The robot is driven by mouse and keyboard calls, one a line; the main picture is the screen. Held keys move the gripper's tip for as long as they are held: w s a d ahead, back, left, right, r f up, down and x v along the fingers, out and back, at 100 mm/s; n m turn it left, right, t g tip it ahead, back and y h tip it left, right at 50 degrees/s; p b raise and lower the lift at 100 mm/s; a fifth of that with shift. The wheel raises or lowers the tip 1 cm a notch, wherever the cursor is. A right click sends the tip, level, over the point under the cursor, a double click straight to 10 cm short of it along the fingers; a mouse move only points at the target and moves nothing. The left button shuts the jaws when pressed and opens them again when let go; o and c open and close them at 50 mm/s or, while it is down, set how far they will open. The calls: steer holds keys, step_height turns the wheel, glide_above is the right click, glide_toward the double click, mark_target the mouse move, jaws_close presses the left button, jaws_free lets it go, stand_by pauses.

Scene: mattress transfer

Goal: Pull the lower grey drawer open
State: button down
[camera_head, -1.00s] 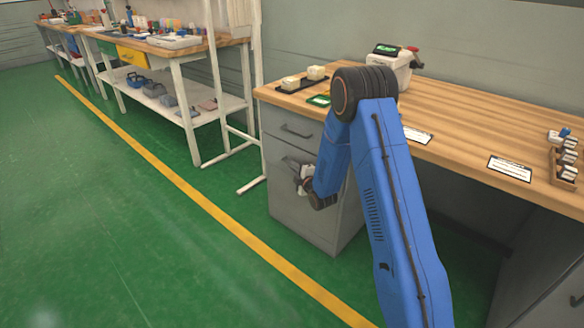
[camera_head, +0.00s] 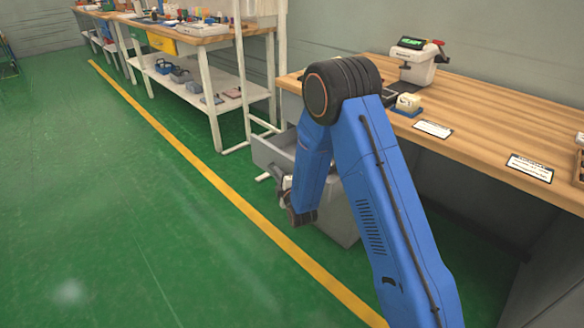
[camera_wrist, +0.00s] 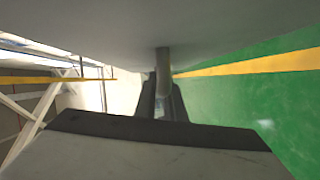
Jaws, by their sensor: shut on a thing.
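The lower grey drawer (camera_head: 268,157) stands out from the cabinet under the wooden workbench, and part of its open inside shows in the head view. My gripper (camera_head: 283,186) is at the drawer's front, partly hidden behind my blue arm. In the wrist view the grey drawer front (camera_wrist: 150,25) fills the top, and the drawer's handle (camera_wrist: 163,62) reaches down between my two dark fingers (camera_wrist: 163,100). My gripper is shut on this handle. My arm hides much of the cabinet.
The wooden workbench top (camera_head: 470,120) carries a white device (camera_head: 418,65), a small tray with a pale block (camera_head: 408,103) and labels. A white-legged bench (camera_head: 210,100) stands to the left. Green floor with a yellow line (camera_head: 200,158) is clear in front of the drawer.

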steer(key=s+a, duration=0.7)
steer(key=a, duration=0.2)
steer(key=shift+s+a, duration=0.3)
steer(key=shift+s, duration=0.05)
steer(key=c, duration=1.8)
jaws_free()
steer(key=shift+c, duration=0.2)
steer(key=shift+s, duration=0.1)
